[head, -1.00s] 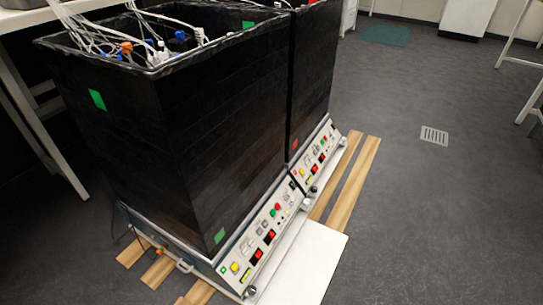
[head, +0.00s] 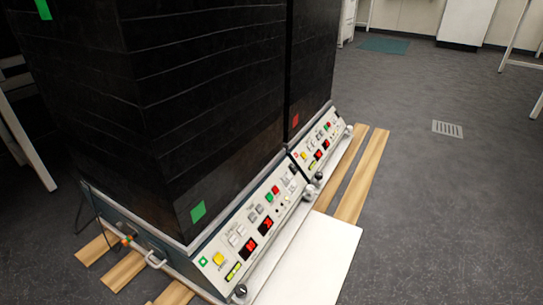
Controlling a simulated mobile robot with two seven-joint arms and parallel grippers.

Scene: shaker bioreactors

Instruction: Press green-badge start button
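The near black shaker bioreactor (head: 215,100) carries a green badge (head: 198,211) low on its front corner. Its sloped control panel (head: 228,252) has a small green square (head: 203,261) at the left end. A green button (head: 269,197) and a red button (head: 276,190) sit side by side farther up the panel. Two red displays are below them. Their labels are too small to read. The far bioreactor (head: 312,60) carries a red badge (head: 295,119) and has a similar panel. Neither of my grippers is in view.
A white board (head: 318,262) lies on the floor in front of the near panel. Wooden planks (head: 361,180) lie under and beside the machines. Open grey floor (head: 440,215) with a drain grate (head: 447,128) lies to the right. A table leg stands at the left.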

